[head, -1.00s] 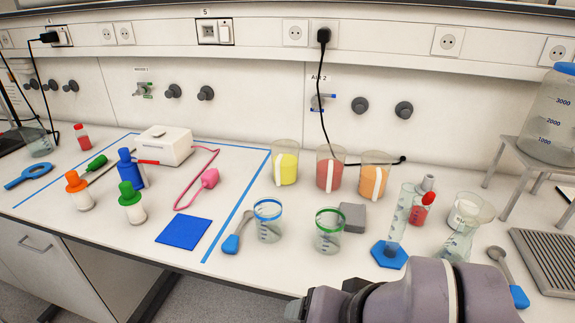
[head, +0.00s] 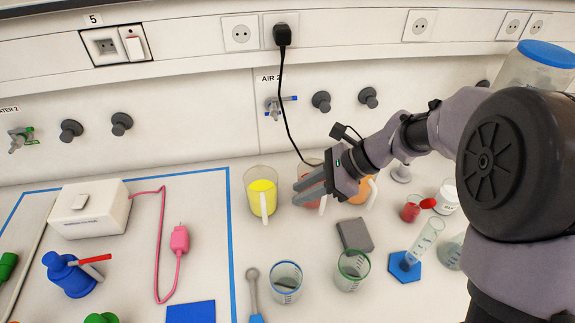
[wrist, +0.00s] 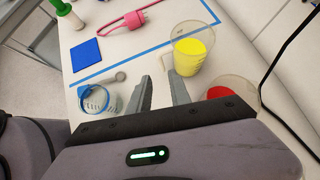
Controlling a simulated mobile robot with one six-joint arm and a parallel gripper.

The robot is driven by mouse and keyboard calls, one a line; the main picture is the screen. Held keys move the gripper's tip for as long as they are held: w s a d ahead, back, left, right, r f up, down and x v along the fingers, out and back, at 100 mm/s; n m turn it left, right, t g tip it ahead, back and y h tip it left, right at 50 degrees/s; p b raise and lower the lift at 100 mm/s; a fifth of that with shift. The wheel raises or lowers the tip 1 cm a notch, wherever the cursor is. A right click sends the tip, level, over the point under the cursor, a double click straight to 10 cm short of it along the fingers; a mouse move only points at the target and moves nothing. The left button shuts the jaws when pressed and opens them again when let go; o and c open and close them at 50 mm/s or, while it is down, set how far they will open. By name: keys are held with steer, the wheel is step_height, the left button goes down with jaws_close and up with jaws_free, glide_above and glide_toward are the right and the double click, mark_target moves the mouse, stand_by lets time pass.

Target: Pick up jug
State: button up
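Three clear jugs with pale handles stand in a row at the back of the bench. The yellow-filled jug (head: 262,197) is on the left, the red-filled jug (head: 309,199) in the middle and the orange-filled jug (head: 366,191) on the right. My gripper (head: 296,191) is open and empty, right of the yellow jug, and partly hides the red and orange ones. In the wrist view, my fingers (wrist: 159,83) are apart and point toward the yellow jug (wrist: 192,50) and its handle. The red jug (wrist: 228,95) is close on their right, partly hidden by my gripper.
A blue-rimmed beaker (head: 286,282), a green-rimmed beaker (head: 352,270) and a grey block (head: 355,235) stand in front. A black cable (head: 288,110) hangs behind the jugs. A white device (head: 90,209) with a pink cable is at left.

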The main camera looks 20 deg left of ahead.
mark_target(263, 199)
steer(key=b+x, duration=0.4)
steer(key=x, duration=0.7)
steer(key=shift+s+d+f, duration=0.1)
steer(key=shift+s+f, duration=0.1)
steer(key=b+x, duration=0.3)
steer(key=x, duration=0.2)
steer(key=shift+a+f, duration=0.25)
steer(key=shift+a, duration=0.05)
steer(key=shift+r, duration=0.15)
jaws_close()
steer(key=shift+w, duration=0.1)
